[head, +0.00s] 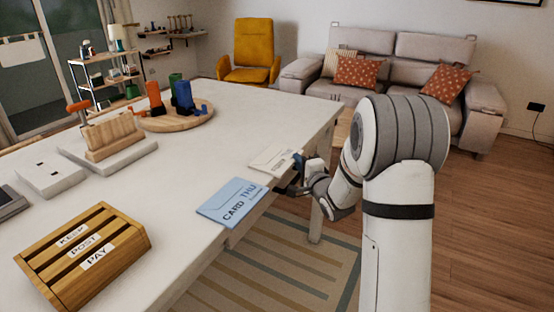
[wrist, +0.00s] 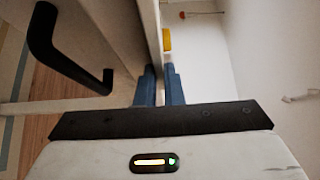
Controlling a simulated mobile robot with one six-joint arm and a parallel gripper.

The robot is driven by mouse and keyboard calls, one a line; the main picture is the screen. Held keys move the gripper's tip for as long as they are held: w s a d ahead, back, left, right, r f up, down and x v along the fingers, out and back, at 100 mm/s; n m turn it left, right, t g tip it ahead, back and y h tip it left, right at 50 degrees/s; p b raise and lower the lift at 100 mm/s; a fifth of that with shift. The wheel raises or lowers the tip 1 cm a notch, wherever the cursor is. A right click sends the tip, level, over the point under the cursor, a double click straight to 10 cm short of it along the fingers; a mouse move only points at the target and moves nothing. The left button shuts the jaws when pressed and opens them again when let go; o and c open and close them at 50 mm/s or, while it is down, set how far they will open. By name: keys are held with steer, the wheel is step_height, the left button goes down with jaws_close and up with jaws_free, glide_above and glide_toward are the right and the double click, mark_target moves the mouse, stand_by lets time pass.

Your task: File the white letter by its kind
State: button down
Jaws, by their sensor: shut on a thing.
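The white letter (head: 271,160) lies flat at the right edge of the white table, with small print on it too small to read. My gripper (head: 297,168) is at the table's edge, shut on the letter's near right end. In the wrist view the blue fingers (wrist: 159,88) are close together; the letter is hard to make out between them. The wooden sorter (head: 85,255) stands at the table's front left, with slots labelled KEEP, POST and PAY. Its slots look empty from here.
A blue card (head: 232,202) marked CARD THU lies just in front of the letter. A wooden block on a pale base (head: 108,152) and a round tray (head: 178,117) with coloured items stand farther back. A dark handle (wrist: 65,62) is beside my gripper. The table's middle is clear.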

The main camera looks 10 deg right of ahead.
step_height(320, 180, up, 10)
steer(key=p, duration=0.1)
steer(key=shift+p, duration=0.3)
stand_by(0.3)
